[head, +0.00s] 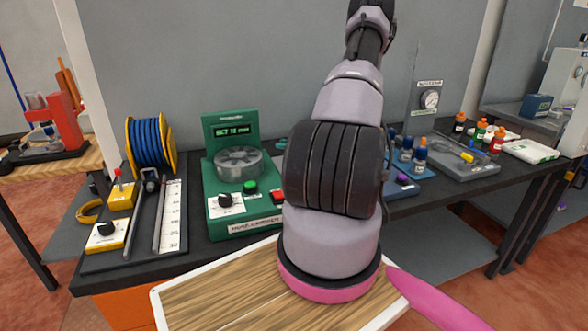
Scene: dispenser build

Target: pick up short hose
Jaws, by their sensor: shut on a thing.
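My arm rises through the middle of the head view and leaves at the top edge. My gripper is out of view, so I cannot see its fingers or what is between them. I cannot make out a separate short hose anywhere. Blue hose (147,143) is wound on a yellow reel (131,150) at the back left of the dark workbench. A green machine (231,190) with a display, a round grey part, a dial and green and red buttons stands to its right, with my arm hiding what lies just beyond.
A white ruler (170,215) and a yellow dial box (106,236) lie at the bench's left. Blue bottles (420,153), a grey tray (470,172) and orange-capped bottles (497,140) are at the right. A white-rimmed wooden tray (200,300) is in front.

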